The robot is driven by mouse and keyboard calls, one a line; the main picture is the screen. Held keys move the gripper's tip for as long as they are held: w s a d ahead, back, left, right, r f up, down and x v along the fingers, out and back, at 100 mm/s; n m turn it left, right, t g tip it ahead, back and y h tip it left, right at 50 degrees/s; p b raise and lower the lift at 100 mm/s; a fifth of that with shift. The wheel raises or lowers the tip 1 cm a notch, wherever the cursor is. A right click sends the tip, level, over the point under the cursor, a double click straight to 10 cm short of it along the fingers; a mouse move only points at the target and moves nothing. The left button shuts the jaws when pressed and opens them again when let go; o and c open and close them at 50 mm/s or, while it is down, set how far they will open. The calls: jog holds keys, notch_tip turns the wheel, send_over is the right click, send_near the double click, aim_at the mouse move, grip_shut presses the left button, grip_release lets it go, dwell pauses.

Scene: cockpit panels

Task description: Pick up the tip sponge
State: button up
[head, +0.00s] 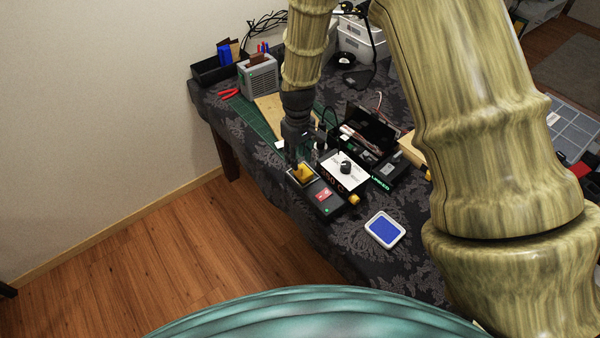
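A small yellow sponge (303,173), which looks like the tip sponge, sits in the dark holder at the left end of the soldering station (325,200) near the table's front edge. My gripper (297,164) points down right at the sponge, with its fingertips over or against the sponge's far edge. The fingers are dark and small here, and I cannot tell whether they are open or shut, or whether they touch the sponge. The gripper hides part of the sponge's far side.
The station's white-topped unit with a black knob (346,168) stands close to the right of my gripper. A white tray with a blue pad (384,230) lies nearer the front. A dark device with an open lid (372,128) is behind. A green mat (250,118) lies at left.

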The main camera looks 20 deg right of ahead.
jog(key=shift+d+f+p, duration=0.1)
jog(key=shift+f+p, duration=0.55)
jog(key=shift+f, duration=0.3)
jog(key=shift+f+p, duration=0.6)
jog(key=shift+f, duration=1.05)
grip_shut()
